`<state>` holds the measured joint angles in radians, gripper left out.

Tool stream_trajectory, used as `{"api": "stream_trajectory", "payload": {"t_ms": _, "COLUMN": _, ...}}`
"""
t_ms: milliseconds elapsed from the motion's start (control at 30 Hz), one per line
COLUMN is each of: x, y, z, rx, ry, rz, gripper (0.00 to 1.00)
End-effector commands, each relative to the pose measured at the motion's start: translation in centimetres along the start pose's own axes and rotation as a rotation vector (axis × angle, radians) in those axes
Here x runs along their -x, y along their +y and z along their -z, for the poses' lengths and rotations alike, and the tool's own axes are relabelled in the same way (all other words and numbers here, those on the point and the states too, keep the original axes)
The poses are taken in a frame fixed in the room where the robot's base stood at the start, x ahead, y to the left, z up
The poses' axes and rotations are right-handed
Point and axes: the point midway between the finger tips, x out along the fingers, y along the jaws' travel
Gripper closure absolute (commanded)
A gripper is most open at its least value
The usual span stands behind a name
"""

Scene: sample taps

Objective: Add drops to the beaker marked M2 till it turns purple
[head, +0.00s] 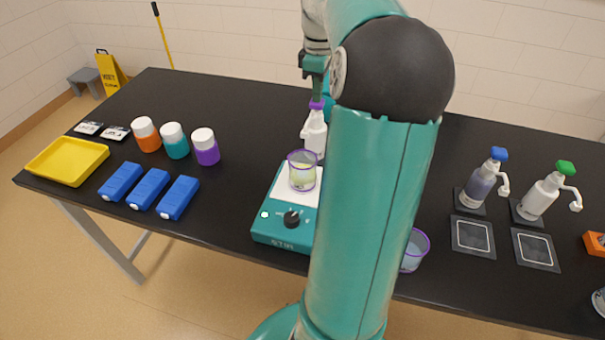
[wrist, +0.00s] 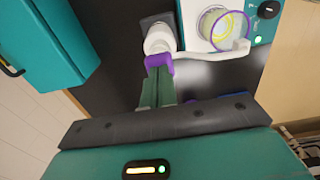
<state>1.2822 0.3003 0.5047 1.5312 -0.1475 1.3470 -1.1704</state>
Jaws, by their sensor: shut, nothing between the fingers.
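A clear beaker (head: 302,172) with a purple rim and yellowish liquid stands on the white top of a teal stirrer (head: 285,232). The same beaker (wrist: 222,30) shows in the wrist view; no M2 mark is readable. A white dispenser bottle (head: 314,135) with a purple pump head (wrist: 158,62) stands just behind the stirrer. Its white spout (wrist: 225,54) reaches towards the beaker side. My gripper (wrist: 157,78) is shut and empty, its fingertips at the purple head, seemingly touching it. A second purple-rimmed beaker (head: 416,250) with pale bluish liquid is partly hidden by my arm.
Blue-topped (head: 482,180) and green-topped (head: 545,192) dispensers stand at right behind dark square pads. At left are capped jars (head: 205,147), blue blocks (head: 178,197) and a yellow tray (head: 68,162). Black table (head: 235,105) is clear behind the jars.

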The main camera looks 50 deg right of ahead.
Motion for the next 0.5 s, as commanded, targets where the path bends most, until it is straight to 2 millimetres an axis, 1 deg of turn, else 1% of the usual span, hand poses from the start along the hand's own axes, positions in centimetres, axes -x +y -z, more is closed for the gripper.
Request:
{"api": "stream_trajectory", "payload": {"t_ms": 267, "x": -0.98, "y": -0.04, "z": 0.05, "rx": 0.001, "ry": 0.0, "rz": 0.003, "gripper": 1.0}}
{"api": "stream_trajectory", "payload": {"t_ms": 500, "x": -0.9, "y": -0.03, "z": 0.05, "rx": 0.001, "ry": 0.0, "rz": 0.003, "gripper": 1.0}}
